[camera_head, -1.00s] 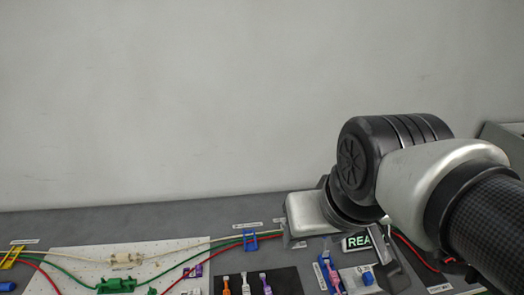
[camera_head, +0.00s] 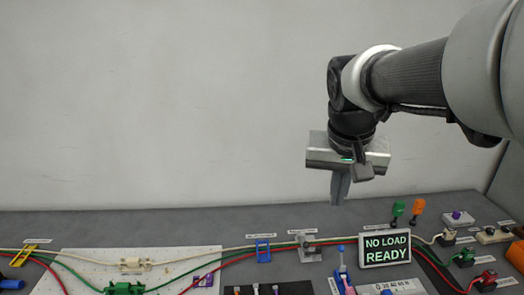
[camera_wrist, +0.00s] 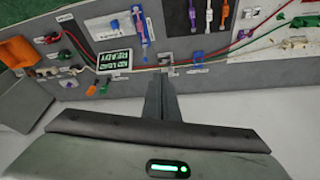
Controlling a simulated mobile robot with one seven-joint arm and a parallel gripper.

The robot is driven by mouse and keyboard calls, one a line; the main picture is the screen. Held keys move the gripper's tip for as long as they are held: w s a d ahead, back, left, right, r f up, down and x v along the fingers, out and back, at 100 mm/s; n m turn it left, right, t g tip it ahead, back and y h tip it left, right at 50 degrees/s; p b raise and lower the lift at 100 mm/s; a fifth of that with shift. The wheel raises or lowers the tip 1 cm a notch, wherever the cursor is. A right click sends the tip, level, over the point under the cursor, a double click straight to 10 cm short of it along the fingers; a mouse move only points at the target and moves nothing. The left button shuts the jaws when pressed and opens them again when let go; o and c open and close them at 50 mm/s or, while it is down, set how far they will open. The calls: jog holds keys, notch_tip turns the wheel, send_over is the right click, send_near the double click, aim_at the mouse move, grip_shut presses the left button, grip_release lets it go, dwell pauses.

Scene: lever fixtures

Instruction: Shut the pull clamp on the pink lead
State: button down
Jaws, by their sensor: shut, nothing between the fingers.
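My gripper (camera_head: 340,190) hangs fingers-down above the back of the bench, near the sign. In the wrist view its fingers (camera_wrist: 160,95) are together and hold nothing. A blue fixture with an upright lever (camera_head: 342,268) stands left of the sign, cut by the frame bottom; in the wrist view a blue and pinkish-purple strip (camera_wrist: 141,28) is near the sign. Small coloured strips (camera_wrist: 208,14) lie on a black mat, and only their tops show in the head view. My gripper touches none of these.
A NO LOAD READY sign (camera_head: 387,249) stands on the bench. Red, green and cream cables run across it, through a blue holder (camera_head: 263,250) and a grey post (camera_head: 307,247). Plugs and an orange block (camera_head: 516,256) are at the right. The air above is clear.

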jog(key=w+d+f+m+g+b, duration=0.1)
jog(key=w+d+f+m+b, duration=0.1)
jog(key=w+d+f, duration=0.3)
jog(key=w+d+f+m+g+h+b, duration=0.1)
jog(key=w+d+f, duration=0.3)
jog(key=w+f, duration=0.5)
jog(key=w+d+f+m+g+b, duration=0.1)
jog(key=w+d+f+m+b, duration=0.2)
jog(key=w+f, duration=0.4)
notch_tip(320, 180, down, 3)
jog(key=d+m, duration=0.1)
jog(key=d, duration=0.1)
jog(key=shift+w+d+g+h, duration=0.15)
jog(key=shift+d+g+h, duration=0.2)
jog(key=shift+g+h, duration=0.05)
jog(key=shift+f, duration=0.2)
jog(key=b+x, duration=0.1)
jog(key=x, duration=0.9)
jog(key=shift+s+a+r, duration=0.2)
jog(key=shift+s+a, duration=0.4)
jog(key=shift+a, duration=0.25)
jog(key=shift+s+a+r, duration=0.15)
jog(key=shift+s+a, duration=0.45)
jog(key=shift+a, duration=0.3)
jog(key=shift+f+b, duration=0.1)
jog(key=shift+b, duration=0.5)
